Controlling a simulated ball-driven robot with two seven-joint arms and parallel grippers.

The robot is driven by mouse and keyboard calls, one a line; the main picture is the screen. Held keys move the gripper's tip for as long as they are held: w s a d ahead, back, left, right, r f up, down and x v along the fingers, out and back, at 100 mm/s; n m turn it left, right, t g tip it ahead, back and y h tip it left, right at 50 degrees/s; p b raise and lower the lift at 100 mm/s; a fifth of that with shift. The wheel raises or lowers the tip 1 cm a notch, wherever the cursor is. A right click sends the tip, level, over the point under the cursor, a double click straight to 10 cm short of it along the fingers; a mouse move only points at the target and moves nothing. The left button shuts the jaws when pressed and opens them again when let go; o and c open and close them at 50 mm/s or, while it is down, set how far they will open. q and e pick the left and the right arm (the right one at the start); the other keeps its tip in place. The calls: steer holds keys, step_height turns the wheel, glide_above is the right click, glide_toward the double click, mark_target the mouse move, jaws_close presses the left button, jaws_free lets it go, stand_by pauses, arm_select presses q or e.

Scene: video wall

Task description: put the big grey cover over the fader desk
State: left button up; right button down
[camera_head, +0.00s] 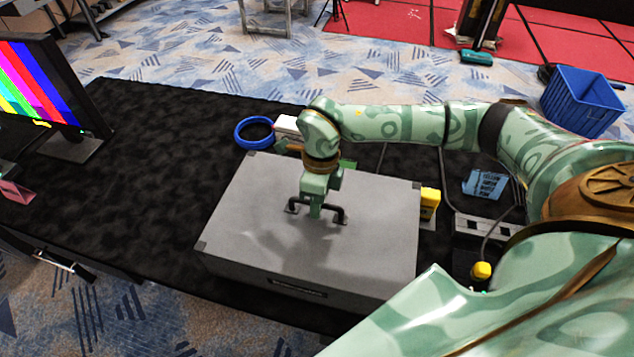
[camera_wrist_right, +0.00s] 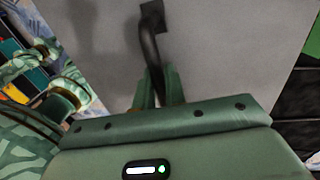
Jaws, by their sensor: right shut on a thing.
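The big grey cover (camera_head: 375,245) is a flat-topped box with dark corners and a black handle (camera_head: 341,218) on its top. It is over the right part of the black-clothed table, looking level. My right gripper (camera_head: 315,208) points down and is shut on this handle. In the right wrist view the handle (camera_wrist_right: 150,38) runs between the fingers (camera_wrist_right: 160,85), above the grey top (camera_wrist_right: 225,50). I cannot tell whether the cover rests on the table or hangs just above it. I see no fader desk; whatever is under the cover is hidden. My left gripper is not in view.
A blue tape ring (camera_head: 254,132) lies behind the cover. A yellow object (camera_head: 430,202) stands close to its right side, with a blue labelled item (camera_head: 485,184) and a grey socket strip (camera_head: 482,227) beyond. A monitor (camera_head: 40,85) stands left. The table's left-middle (camera_head: 150,180) is clear.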

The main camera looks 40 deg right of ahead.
steer(key=shift+f+b, duration=0.4)
steer(key=shift+f, duration=0.4)
steer(key=c, duration=1.4)
jaws_free()
steer(key=shift+o, duration=0.2)
